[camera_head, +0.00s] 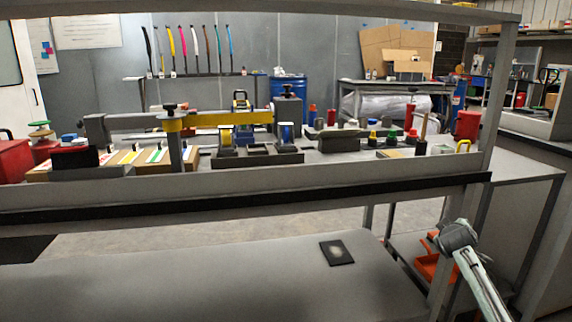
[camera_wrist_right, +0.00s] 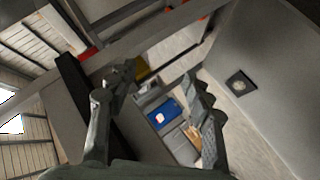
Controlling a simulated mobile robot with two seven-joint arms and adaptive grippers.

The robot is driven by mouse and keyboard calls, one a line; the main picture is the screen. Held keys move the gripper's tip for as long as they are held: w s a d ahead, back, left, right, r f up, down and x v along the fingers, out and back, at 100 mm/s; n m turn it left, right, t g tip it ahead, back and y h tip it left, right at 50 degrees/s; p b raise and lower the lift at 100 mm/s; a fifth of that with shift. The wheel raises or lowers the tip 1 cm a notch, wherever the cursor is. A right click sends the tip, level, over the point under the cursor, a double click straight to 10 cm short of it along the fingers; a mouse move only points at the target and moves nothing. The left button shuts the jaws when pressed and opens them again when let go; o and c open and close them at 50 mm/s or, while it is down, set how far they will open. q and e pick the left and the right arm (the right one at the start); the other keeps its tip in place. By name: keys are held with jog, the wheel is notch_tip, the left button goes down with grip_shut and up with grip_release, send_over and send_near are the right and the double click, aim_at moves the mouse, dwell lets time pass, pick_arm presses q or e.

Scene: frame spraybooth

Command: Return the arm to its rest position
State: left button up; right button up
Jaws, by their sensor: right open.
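My right gripper (camera_wrist_right: 160,82) shows in the right wrist view with its two dark fingers wide apart. Nothing is between the fingers; a blurred view of the room lies beyond them. In the head view, a silver-grey part of my right arm (camera_head: 480,279) rises from the lower right corner, in front of the frame's right end. I cannot make out the right fingers there. My left arm and left gripper are in neither view.
A dark square plate (camera_head: 337,252) with a pale spot lies on the grey surface (camera_head: 220,285) in front. A grey frame rail (camera_head: 240,188) crosses the view. Behind it, a bench holds tools, bottles and a yellow bar (camera_head: 230,117). An orange bin (camera_head: 432,266) sits low beside my arm.

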jog(key=s+a+f+m+g+y, duration=0.1)
jog(key=s+a+f+y, duration=0.1)
jog(key=s+a+f, duration=0.35)
jog(key=s+a+f+g+y, duration=0.1)
jog(key=s+a+f+g, duration=0.1)
jog(key=s+f, duration=0.65)
jog(key=s+a+f+m+g+y, duration=0.15)
jog(key=s+a+f, duration=0.25)
jog(key=f, duration=0.7)
jog(key=s+a+f+g, duration=0.1)
jog(key=s+f, duration=0.3)
jog(key=s, duration=0.5)
jog(key=s+a+f+g+y, duration=0.1)
jog(key=s+a+f, duration=0.2)
jog(key=s, duration=0.6)
jog(key=s+a+f+g, duration=0.1)
jog(key=s+a+f, duration=0.1)
jog(key=s+f, duration=0.4)
jog(key=s, duration=0.4)
jog(key=shift+a+f, duration=0.25)
jog(key=shift+f, duration=0.1)
jog(key=shift+s+g, duration=0.1)
jog(key=shift+g, duration=0.15)
